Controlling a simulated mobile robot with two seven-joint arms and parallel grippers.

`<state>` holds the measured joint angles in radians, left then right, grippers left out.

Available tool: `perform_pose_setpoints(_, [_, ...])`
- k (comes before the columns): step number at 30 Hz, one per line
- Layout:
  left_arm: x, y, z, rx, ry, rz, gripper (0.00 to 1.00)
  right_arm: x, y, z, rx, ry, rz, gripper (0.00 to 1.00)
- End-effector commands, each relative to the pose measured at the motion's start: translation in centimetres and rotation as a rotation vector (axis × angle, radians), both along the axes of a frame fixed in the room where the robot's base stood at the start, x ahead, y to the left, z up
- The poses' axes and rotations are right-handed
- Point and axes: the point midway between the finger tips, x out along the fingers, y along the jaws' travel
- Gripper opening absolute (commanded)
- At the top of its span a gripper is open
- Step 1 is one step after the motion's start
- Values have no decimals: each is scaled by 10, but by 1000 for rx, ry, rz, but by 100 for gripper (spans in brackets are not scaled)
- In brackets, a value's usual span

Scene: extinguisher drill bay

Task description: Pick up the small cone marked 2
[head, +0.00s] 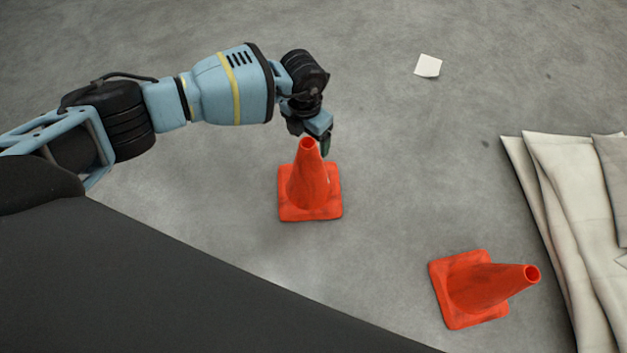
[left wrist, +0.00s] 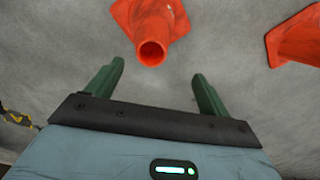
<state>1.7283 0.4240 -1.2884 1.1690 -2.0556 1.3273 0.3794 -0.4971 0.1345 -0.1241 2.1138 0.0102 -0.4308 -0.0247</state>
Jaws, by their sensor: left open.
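Two orange cones stand on the grey floor, and I see no number on either. The nearer-to-gripper cone (head: 309,187) is upright in the middle of the head view. The other cone (head: 482,288) is at the lower right. My left gripper (head: 326,146) is just behind the top of the middle cone, its fingers partly hidden. In the left wrist view the green fingers (left wrist: 156,88) are spread and empty. The middle cone's open top (left wrist: 152,53) shows just beyond and between the fingertips, apart from them. The other cone (left wrist: 297,38) is at the upper right there. My right gripper is not in view.
A pale folded cloth (head: 560,190) lies at the right edge. A small white paper square (head: 428,66) lies on the floor at the upper right. The floor between the two cones is clear.

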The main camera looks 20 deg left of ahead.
Motion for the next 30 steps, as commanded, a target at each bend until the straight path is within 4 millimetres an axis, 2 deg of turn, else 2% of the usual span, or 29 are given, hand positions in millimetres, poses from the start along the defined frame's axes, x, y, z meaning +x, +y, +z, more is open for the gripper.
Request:
perform_pose_setpoints(3, [10,12,0,47,-15,1,80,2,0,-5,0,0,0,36])
perform_pose_setpoints(8, [11,13,1,52,-18,2,80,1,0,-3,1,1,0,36])
perform_pose_setpoints(16, [10,12,-24,50,-15,2,80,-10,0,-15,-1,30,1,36])
perform_pose_setpoints(23, [11,12,-27,48,-18,1,80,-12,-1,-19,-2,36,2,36])
perform_pose_setpoints(30, [12,8,-52,49,-15,1,80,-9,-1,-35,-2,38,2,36])
